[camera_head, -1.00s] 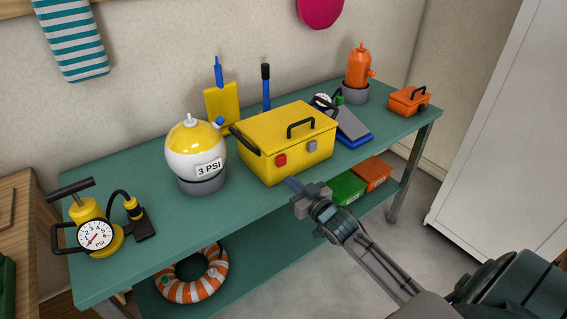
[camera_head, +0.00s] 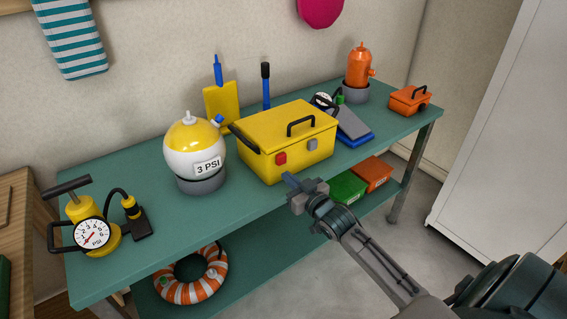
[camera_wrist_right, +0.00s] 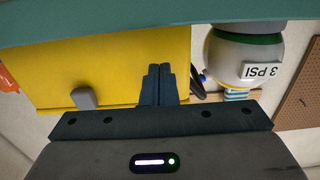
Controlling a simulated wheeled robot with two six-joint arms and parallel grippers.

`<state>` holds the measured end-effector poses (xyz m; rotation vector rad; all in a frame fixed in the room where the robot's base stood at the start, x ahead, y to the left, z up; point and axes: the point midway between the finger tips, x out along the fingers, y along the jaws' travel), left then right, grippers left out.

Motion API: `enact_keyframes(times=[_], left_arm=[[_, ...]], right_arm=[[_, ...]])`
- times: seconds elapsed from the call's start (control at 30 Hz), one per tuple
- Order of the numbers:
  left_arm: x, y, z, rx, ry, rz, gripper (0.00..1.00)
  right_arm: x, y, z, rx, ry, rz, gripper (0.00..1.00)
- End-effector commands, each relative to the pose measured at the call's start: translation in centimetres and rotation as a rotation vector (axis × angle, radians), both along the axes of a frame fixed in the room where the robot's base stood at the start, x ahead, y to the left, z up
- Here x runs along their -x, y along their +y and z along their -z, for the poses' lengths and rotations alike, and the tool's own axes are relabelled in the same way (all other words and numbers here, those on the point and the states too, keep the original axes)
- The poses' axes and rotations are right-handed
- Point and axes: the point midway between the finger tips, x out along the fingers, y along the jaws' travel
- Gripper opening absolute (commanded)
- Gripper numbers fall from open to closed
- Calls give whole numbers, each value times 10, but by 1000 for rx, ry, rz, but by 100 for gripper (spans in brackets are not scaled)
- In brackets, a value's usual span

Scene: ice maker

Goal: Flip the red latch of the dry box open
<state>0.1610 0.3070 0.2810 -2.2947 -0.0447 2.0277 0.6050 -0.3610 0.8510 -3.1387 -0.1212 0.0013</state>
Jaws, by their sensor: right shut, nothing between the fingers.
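The dry box is a yellow case (camera_head: 288,143) with a black handle on its closed lid, on the green bench. The red latch (camera_head: 280,158) is on its front face, left of a grey latch (camera_head: 312,145). My right gripper (camera_head: 290,180) is shut and empty, just in front of and below the red latch; contact cannot be told. In the right wrist view, upside down, the shut fingers (camera_wrist_right: 158,85) overlap the yellow box (camera_wrist_right: 90,60); the grey latch (camera_wrist_right: 84,98) shows, but the red latch is hidden. My left gripper is not in view.
A white and yellow ball marked 3 PSI (camera_head: 193,155) stands close left of the box. A blue-grey item (camera_head: 352,127) lies right of it. A gauge pump (camera_head: 92,230) stands far left. Green (camera_head: 347,188) and orange (camera_head: 372,174) boxes sit on the lower shelf.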

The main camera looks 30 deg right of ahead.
Motion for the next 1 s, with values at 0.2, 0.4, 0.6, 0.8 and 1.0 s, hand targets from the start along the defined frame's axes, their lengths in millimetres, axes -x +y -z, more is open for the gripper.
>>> enact_keyframes(times=[0.2,0.4,0.6,0.8,1.0], left_arm=[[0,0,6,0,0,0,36],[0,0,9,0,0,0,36],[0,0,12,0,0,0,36],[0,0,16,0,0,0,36],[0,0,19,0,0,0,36]], right_arm=[[-4,1,0,1,-2,-1,0],[-8,1,0,0,-1,-1,0],[-12,1,1,1,-1,0,0],[-16,1,0,0,-2,0,0],[-20,2,1,0,-1,-1,0]])
